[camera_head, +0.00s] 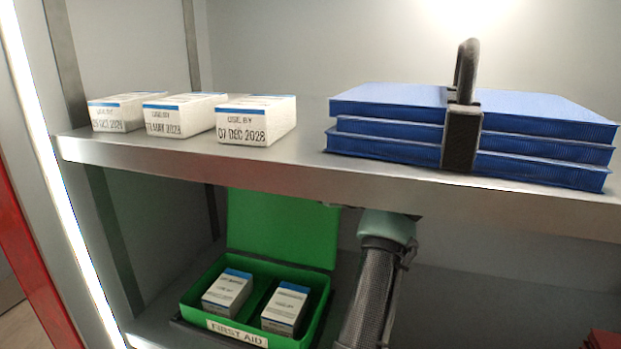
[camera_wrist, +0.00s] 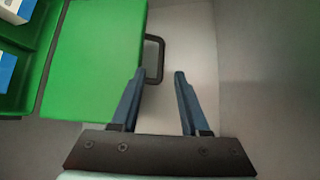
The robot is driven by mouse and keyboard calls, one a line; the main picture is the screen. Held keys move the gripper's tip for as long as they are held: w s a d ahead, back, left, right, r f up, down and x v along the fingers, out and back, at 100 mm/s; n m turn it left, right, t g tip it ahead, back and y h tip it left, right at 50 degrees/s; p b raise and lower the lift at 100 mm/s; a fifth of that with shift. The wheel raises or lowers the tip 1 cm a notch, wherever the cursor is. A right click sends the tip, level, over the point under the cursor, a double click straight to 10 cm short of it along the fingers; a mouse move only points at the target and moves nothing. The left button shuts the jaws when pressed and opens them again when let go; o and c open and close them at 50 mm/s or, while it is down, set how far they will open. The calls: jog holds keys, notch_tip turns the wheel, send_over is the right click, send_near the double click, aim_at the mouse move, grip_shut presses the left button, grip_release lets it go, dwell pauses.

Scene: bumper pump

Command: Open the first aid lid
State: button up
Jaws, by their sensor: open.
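The green first aid box (camera_head: 314,318) sits on the lower shelf in the head view, with a "FIRST AID" label on its front. Its green lid (camera_head: 280,232) stands raised at the back of the box, and its top is hidden by the upper shelf. In the wrist view the lid (camera_wrist: 95,62) fills the left part, with a dark handle (camera_wrist: 161,60) on its edge. My gripper (camera_wrist: 160,73) is open, its left finger close to the lid edge and handle; I cannot tell whether they touch. Nothing is held between the fingers.
Two small boxes (camera_head: 228,292) (camera_head: 287,307) stand inside the first aid box. The upper shelf (camera_head: 300,172) overhangs my arm and carries several dated white boxes (camera_head: 256,120) and a strapped stack of blue packs (camera_head: 390,132).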

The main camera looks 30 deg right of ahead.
jog(key=shift+v, duration=1)
jog(key=s+a+f+n+t+y, duration=0.1)
jog(key=s+a+f+n, duration=0.15)
jog(key=a+n, duration=1.05)
jog(key=s+a+f+n+t+y, duration=0.1)
jog(key=s+a+n, duration=0.5)
jog(key=a, duration=1.2)
jog(key=s+r+n+t, duration=0.1)
jog(key=s+r+t, duration=0.4)
jog(key=r, duration=0.7)
jog(key=s+r+n+t, duration=0.2)
jog(key=s+r+t, duration=0.3)
jog(key=r, duration=0.8)
jog(key=shift+s+a+r, duration=0.3)
jog(key=shift+s+r, duration=0.05)
jog(key=shift+s, duration=0.55)
